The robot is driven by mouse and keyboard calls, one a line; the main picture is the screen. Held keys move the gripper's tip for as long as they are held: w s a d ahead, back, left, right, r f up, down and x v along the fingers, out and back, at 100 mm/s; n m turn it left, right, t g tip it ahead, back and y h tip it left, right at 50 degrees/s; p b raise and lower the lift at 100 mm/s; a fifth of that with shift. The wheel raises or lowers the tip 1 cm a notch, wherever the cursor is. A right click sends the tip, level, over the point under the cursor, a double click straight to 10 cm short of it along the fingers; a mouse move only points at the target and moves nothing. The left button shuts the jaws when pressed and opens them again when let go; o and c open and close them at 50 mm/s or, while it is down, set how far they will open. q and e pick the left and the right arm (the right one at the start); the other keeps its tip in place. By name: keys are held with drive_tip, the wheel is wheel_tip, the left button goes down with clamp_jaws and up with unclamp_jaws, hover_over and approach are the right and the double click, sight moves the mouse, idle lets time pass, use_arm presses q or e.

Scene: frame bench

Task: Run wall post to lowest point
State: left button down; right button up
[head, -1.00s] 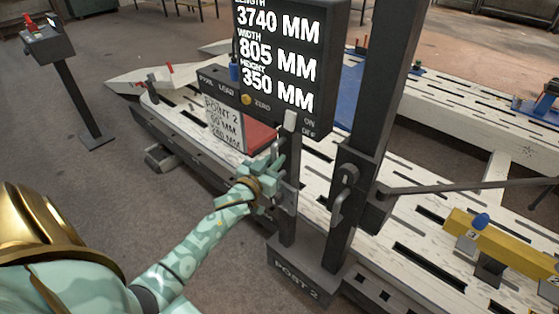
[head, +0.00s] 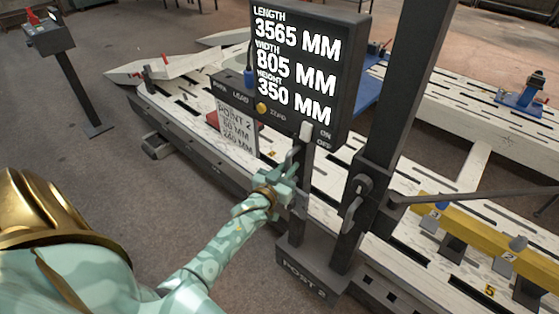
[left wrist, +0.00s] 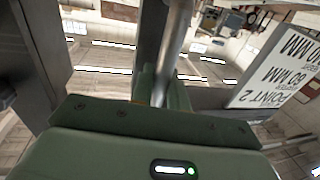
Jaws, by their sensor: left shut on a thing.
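The dark wall post (head: 385,150) stands upright at the bench's near side, on a base (head: 305,280) marked POST 2. A display (head: 303,65) beside it reads length 3565 mm, width 805 mm, height 350 mm. My left gripper (head: 286,186) is shut on a handle below the display. In the left wrist view the handle is a silver round bar (left wrist: 178,40) between the fingers; their tips are partly hidden. A white card (head: 237,128) reading POINT 2 hangs below the display, and also shows in the left wrist view (left wrist: 285,70). My right gripper is out of view.
The slotted white bench (head: 190,110) runs behind the post. A yellow beam (head: 465,232) on dark supports lies to the right, with a thin dark arm (head: 450,197) above it. A pedestal box (head: 75,75) stands at far left. Floor is clear left of the bench.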

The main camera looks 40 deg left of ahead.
use_arm(q)
drive_tip(key=d, duration=0.2)
drive_tip(key=shift+s+d, duration=0.1)
drive_tip(key=shift+d, duration=0.25)
drive_tip(key=shift+d+p, duration=0.3)
drive_tip(key=shift+d, duration=0.1)
drive_tip(key=c, duration=1.4)
unclamp_jaws()
drive_tip(key=shift+c, duration=0.2)
drive_tip(key=s+d+p, duration=0.1)
drive_tip(key=s+p, duration=0.1)
drive_tip(key=s, duration=1.4)
drive_tip(key=shift+s+d, duration=0.15)
drive_tip(key=shift+d, duration=0.25)
